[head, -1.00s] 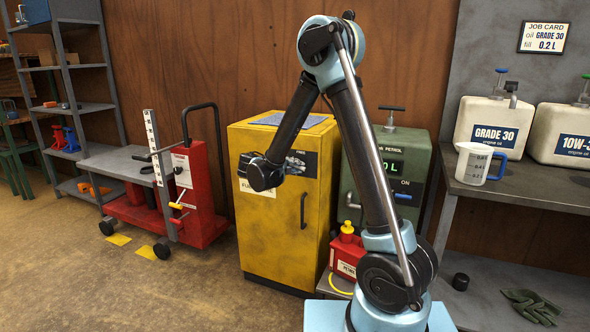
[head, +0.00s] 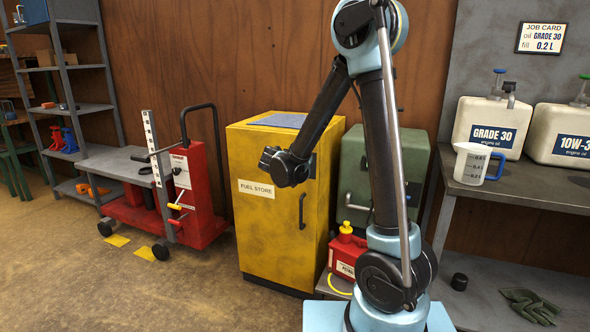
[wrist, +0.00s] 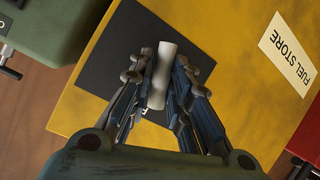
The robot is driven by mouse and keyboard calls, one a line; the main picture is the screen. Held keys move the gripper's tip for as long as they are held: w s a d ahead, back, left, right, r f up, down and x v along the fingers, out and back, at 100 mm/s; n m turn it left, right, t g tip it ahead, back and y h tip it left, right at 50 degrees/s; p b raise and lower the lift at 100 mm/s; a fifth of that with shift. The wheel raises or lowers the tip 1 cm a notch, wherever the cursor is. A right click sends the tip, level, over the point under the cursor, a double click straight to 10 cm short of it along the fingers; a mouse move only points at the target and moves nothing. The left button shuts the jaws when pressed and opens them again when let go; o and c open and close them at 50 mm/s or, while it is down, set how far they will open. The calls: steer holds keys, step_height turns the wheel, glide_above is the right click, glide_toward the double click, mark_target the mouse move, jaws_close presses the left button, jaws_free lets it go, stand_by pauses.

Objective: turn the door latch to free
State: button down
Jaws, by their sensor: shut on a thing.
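The door latch is a pale grey bar (wrist: 164,62) standing between my fingers in the wrist view, over a dark plate (wrist: 118,62) on the yellow fuel store cabinet (wrist: 240,75). My gripper (wrist: 164,88) is shut on the latch, with a dark finger on each side. In the head view my gripper (head: 268,158) is at the upper front of the yellow cabinet (head: 262,225). There my wrist hides the latch and most of the plate, so I cannot read its markings or the latch's setting.
The cabinet's dark door handle (head: 302,211) is below my wrist. A red petrol can (head: 346,250) and a green cabinet (head: 352,180) stand close on the right. A red lift trolley (head: 205,195) is on the left. The floor in front is clear.

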steer(key=shift+d+f+m+t+y, duration=0.1)
steer(key=shift+m+t+y, duration=0.3)
steer(key=shift+m+y, duration=0.65)
steer(key=shift+m, duration=0.25)
steer(key=c, duration=1.5)
jaws_free()
steer(key=v, duration=1.2)
steer(key=shift+f, duration=0.2)
